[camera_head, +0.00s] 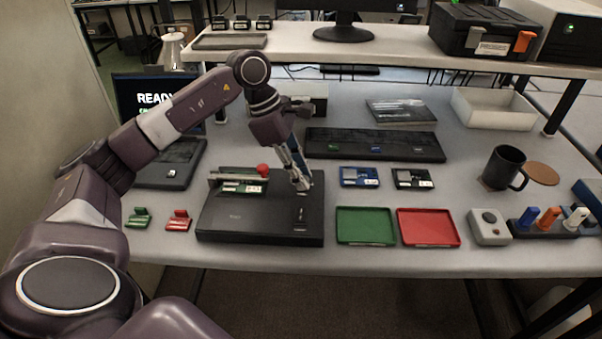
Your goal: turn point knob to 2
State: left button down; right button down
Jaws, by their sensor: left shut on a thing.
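A flat black device (235,222) lies on the table, left of centre. It has a small light mark near its front right and a red-topped part (263,169) near its back edge. My left gripper (302,186) points down at the back right of the device's top. Its fingers are shut on the point knob, which they hide almost wholly. I cannot read the knob's pointer or its numbers. My right gripper is not in view.
A green tray (365,240) and a red tray (428,242) lie right of the device. Green and red clips (178,222) lie to its left. A keyboard (375,145) lies behind. A dark mug (503,168) and a grey button box (489,228) stand at right.

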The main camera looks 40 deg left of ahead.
pick_arm(q)
jog(key=c, duration=1.7)
grip_release()
jog(key=shift+r, duration=0.1)
jog(key=shift+c, duration=0.2)
jog(key=shift+a, duration=0.1)
jog(key=v, duration=1.2)
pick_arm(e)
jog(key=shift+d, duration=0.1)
